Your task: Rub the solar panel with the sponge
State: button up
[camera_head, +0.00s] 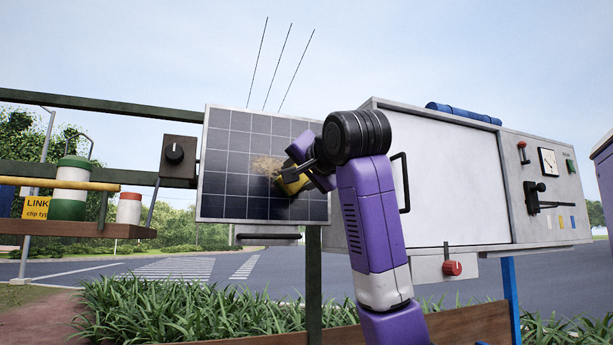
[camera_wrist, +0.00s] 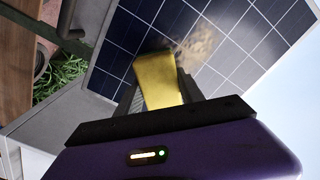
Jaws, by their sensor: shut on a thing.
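The solar panel (camera_head: 228,170) is a dark blue gridded plate in a light frame, fixed upright at the middle left of the head view. A brown dirt smudge (camera_head: 264,166) lies near its middle. The panel also fills the upper part of the wrist view (camera_wrist: 145,35), with the smudge (camera_wrist: 200,42) there too. My gripper (camera_head: 292,180) is in front of the panel, shut on a yellow sponge (camera_wrist: 158,80). The sponge's far end overlaps the lower left edge of the smudge in the wrist view. I cannot tell whether it touches the panel. My arm hides the panel's right edge in part.
A large white-fronted cabinet (camera_head: 445,180) with a dark handle (camera_head: 402,182) stands right of the panel. A control panel (camera_head: 545,215) with levers is further right. A knob box (camera_head: 179,161) is at left, beside a shelf (camera_head: 80,229) with a green-white canister (camera_head: 70,188) and red-capped jar (camera_head: 129,209).

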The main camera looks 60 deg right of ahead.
aim_at(251, 171)
jog(key=shift+w+a+p, duration=0.2)
jog(key=shift+w+a, duration=0.75)
jog(key=shift+a, duration=0.35)
jog(key=shift+w+a+p, duration=0.25)
jog(key=shift+w+a, duration=0.65)
jog(key=shift+a, duration=0.4)
jog(key=shift+w+a+p, duration=0.2)
jog(key=shift+w+a, duration=0.75)
jog(key=shift+a, duration=0.35)
jog(key=shift+r, duration=0.3)
jog(key=shift+s+d, duration=1.05)
jog(key=shift+d, duration=0.2)
jog(key=shift+s+d+p, duration=0.25)
jog(key=shift+s+d, duration=0.55)
jog(key=shift+d, duration=0.5)
jog(key=shift+s+d+p, duration=0.2)
jog(key=shift+s+d, duration=0.65)
jog(key=shift+d, duration=0.45)
jog(key=shift+s+d+p, duration=0.25)
jog(key=shift+s+d, duration=0.55)
jog(key=shift+d, duration=0.5)
